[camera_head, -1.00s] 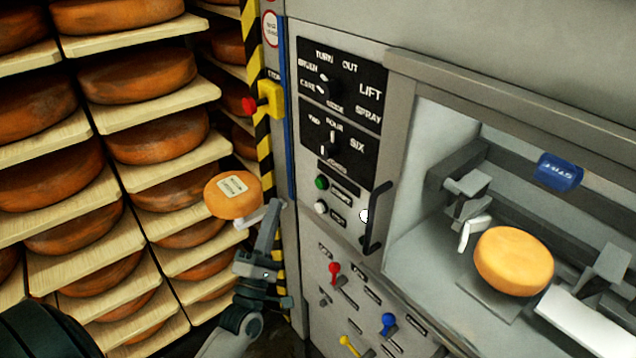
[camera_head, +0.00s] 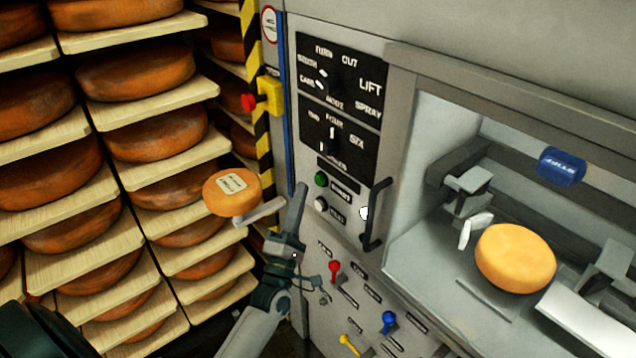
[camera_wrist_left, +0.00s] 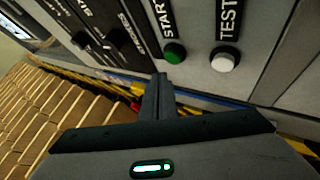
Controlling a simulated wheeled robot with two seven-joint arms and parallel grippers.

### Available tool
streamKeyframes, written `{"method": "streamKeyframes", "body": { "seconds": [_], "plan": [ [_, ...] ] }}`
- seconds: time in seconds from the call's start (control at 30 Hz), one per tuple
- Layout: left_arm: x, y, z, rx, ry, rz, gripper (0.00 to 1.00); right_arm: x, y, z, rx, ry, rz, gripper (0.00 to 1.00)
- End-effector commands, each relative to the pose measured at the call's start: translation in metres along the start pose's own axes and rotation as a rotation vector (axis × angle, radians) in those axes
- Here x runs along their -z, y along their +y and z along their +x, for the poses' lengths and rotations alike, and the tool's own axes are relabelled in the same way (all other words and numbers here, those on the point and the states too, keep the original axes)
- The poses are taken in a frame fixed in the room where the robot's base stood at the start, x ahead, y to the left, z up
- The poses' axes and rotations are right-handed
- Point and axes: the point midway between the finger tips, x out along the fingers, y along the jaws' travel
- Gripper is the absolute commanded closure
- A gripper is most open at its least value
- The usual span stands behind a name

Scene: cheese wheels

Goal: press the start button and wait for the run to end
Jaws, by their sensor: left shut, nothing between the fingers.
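The green start button (camera_head: 321,180) is on the machine's grey front panel, above a white button (camera_head: 320,204). In the left wrist view the green button (camera_wrist_left: 174,53) sits beside the word START, and the white button (camera_wrist_left: 225,60) beside TEST. My left gripper (camera_head: 302,188) is shut and empty, its fingers pointing up just left of the green button. In the left wrist view the closed fingertips (camera_wrist_left: 160,78) are just below and left of the green button. I cannot tell whether they touch the panel. My right gripper is not in view.
A small labelled cheese (camera_head: 232,192) on a pale arm is close left of my gripper. A dark handle (camera_head: 376,214) stands out right of the buttons. Coloured levers, including a red one (camera_head: 334,266), are below. A yellow cheese (camera_head: 515,258) lies in the machine's bay.

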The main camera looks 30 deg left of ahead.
Motion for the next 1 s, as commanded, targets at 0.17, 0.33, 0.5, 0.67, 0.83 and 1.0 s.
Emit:
{"method": "streamKeyframes", "body": {
  "seconds": [0.17, 0.33, 0.5, 0.67, 0.83, 1.0],
  "plan": [
    [-0.0056, -0.0053, 0.0076, -0.001, 0.0, -0.002, 1.0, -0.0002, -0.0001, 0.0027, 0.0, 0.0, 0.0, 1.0],
    [-0.0072, -0.0068, 0.0099, 0.0, 0.0, -0.001, 1.0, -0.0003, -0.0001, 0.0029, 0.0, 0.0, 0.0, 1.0],
    [-0.0072, -0.0068, 0.0099, 0.0, 0.0, -0.001, 1.0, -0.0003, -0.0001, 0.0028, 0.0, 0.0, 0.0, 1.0],
    [-0.0072, -0.0067, 0.0098, 0.0, 0.0, -0.001, 1.0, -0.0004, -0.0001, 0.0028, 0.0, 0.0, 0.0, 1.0],
    [-0.0071, -0.0067, 0.0097, 0.0, 0.0, -0.001, 1.0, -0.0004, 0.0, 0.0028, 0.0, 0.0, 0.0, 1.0],
    [-0.0071, -0.0067, 0.0097, 0.0, 0.0, -0.001, 1.0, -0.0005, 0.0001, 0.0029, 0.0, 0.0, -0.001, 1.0]
  ]
}}
